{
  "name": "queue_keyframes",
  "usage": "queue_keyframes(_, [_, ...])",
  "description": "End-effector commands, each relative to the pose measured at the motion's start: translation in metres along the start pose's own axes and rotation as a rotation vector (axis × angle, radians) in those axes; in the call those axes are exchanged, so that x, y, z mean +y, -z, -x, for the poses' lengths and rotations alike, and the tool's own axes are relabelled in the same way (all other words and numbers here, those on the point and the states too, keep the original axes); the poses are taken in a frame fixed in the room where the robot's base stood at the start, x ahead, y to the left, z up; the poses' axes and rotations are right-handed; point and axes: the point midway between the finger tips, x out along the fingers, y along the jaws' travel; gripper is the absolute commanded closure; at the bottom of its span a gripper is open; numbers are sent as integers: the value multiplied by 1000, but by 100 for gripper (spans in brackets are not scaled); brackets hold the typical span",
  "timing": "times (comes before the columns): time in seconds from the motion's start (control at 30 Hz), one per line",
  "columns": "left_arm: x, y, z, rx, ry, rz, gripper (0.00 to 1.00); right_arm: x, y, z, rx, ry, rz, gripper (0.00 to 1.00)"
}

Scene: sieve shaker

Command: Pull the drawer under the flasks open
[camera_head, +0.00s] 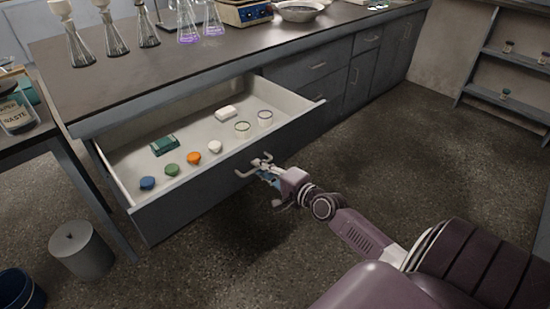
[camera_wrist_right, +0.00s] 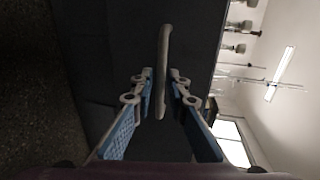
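The drawer (camera_head: 190,205) under the flasks is pulled well out of the grey bench, and its inside shows. Its bar handle (camera_head: 243,174) is on the front panel and also shows in the right wrist view (camera_wrist_right: 163,68). My right gripper (camera_head: 263,166) is at the handle. In the wrist view its two blue-padded fingers (camera_wrist_right: 161,88) stand apart on either side of the bar, with a narrow gap visible, so it looks open. Several flasks (camera_head: 113,38) stand on the bench top above. My left gripper is not in view.
A grey bin (camera_head: 81,250) and a blue bucket (camera_head: 20,290) stand at lower left. The floor before the drawer is clear except for my arm.

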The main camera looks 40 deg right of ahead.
Motion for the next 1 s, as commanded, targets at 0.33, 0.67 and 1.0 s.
queue_keyframes(0.33, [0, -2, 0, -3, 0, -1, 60, 2, 0, 60, -1, -5, 4, 86])
queue_keyframes(0.67, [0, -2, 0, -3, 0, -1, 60, 1, 0, 100, -1, -3, 3, 86])
queue_keyframes(1.0, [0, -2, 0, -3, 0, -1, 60, 0, 0, 107, 0, -1, 0, 86])
